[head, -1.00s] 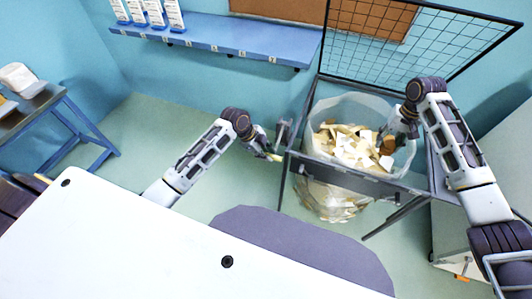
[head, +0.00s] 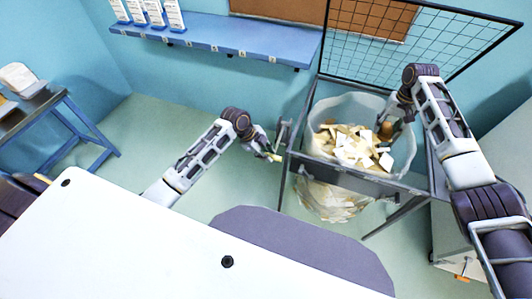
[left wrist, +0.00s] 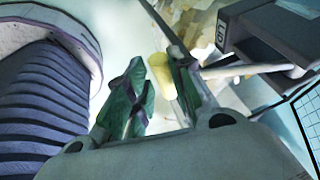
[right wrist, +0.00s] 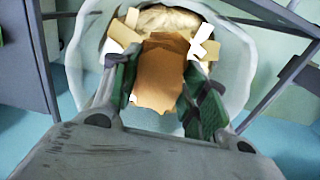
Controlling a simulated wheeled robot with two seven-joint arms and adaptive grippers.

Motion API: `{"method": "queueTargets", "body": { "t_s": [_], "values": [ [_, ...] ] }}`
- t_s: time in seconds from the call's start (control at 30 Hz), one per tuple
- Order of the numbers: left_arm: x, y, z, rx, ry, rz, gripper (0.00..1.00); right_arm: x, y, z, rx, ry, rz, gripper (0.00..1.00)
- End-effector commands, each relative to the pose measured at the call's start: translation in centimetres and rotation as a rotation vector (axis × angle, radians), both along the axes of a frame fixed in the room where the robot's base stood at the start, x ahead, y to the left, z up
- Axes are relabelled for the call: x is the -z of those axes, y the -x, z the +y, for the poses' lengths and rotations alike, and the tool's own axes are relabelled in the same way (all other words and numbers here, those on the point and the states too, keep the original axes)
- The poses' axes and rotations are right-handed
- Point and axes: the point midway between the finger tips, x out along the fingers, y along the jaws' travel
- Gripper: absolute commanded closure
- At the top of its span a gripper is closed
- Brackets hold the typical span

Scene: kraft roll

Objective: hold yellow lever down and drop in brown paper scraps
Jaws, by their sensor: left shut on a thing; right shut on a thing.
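My left gripper (head: 268,154) is at the left side of the bin stand. In the left wrist view its green fingers are shut on the yellow lever (left wrist: 161,82), whose end shows between them. My right gripper (head: 391,124) is above the right part of the open clear bag (head: 345,105). In the right wrist view its fingers are shut on a brown paper scrap (right wrist: 160,72), which hangs over the bag opening. The bag holds many cream and white scraps (head: 352,148).
A wire mesh lid (head: 390,45) stands raised behind the bag. The dark metal stand (head: 350,178) frames the bag. A white table (head: 130,240) is in front, a blue shelf (head: 215,35) on the wall, and a small side table (head: 45,100) at the left.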

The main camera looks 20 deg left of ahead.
Motion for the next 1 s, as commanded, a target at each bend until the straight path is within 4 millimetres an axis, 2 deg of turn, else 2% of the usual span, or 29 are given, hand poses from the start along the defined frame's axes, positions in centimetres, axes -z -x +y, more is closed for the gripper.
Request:
{"method": "queueTargets", "body": {
  "t_s": [0.03, 1.0],
  "values": [
    [1.3, 1.4, -0.2, 0.011, -0.004, 0.042, 1.00, -0.1, -0.3, 0.1, 0.001, -0.001, -0.001, 0.79],
    [1.3, 1.4, -0.2, 0.011, -0.004, 0.042, 1.00, -0.1, -4.1, 0.6, 0.003, -0.005, -0.002, 0.79]
  ]
}}
